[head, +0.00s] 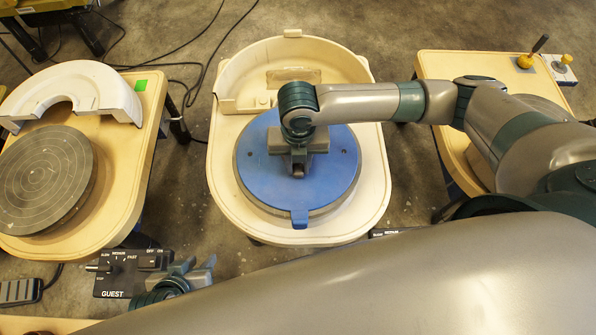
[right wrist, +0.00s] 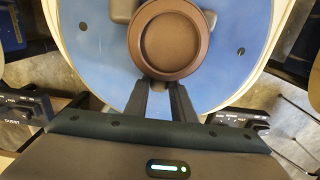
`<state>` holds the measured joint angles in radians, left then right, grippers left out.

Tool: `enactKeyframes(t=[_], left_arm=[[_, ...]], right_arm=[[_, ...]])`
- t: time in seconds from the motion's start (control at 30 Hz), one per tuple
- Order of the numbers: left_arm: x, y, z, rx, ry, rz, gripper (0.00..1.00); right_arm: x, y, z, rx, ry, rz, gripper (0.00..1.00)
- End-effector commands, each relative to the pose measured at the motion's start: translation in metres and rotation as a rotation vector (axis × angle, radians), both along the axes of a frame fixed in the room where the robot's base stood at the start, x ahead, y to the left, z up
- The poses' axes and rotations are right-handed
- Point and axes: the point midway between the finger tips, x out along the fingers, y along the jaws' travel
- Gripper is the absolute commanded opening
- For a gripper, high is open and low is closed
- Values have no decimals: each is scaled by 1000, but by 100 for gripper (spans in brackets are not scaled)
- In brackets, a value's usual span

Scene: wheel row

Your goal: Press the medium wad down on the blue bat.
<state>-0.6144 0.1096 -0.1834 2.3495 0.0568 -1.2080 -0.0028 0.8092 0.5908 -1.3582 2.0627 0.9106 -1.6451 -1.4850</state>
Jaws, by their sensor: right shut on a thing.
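The blue bat (head: 262,175) is a flat blue disc on the wheel head in the middle basin, with a small blue tab at its front. My right gripper (head: 298,170) points down over the bat's middle. In the right wrist view its fingers (right wrist: 166,88) meet the near edge of a brown round piece (right wrist: 172,38) with a raised rim, which I take for the wad. I cannot tell whether it touches the bat (right wrist: 105,55). A grey shape beyond is mostly hidden. My left gripper (head: 195,268) is low at the front left, its fingers apart and empty.
The middle basin (head: 375,205) has a raised cream wall at the back. At left, another wheel head (head: 45,180) and a cream half-ring pan (head: 70,92) sit on a table. A GUEST control box (head: 118,272) is near my left gripper.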

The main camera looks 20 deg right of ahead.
Motion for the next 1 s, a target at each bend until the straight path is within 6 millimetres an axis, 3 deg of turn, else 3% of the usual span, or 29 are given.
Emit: enactKeyframes(t=[1.0], left_arm=[[0,0,7,0,1,0,31]], right_arm=[[0,0,-4,0,0,0,0]])
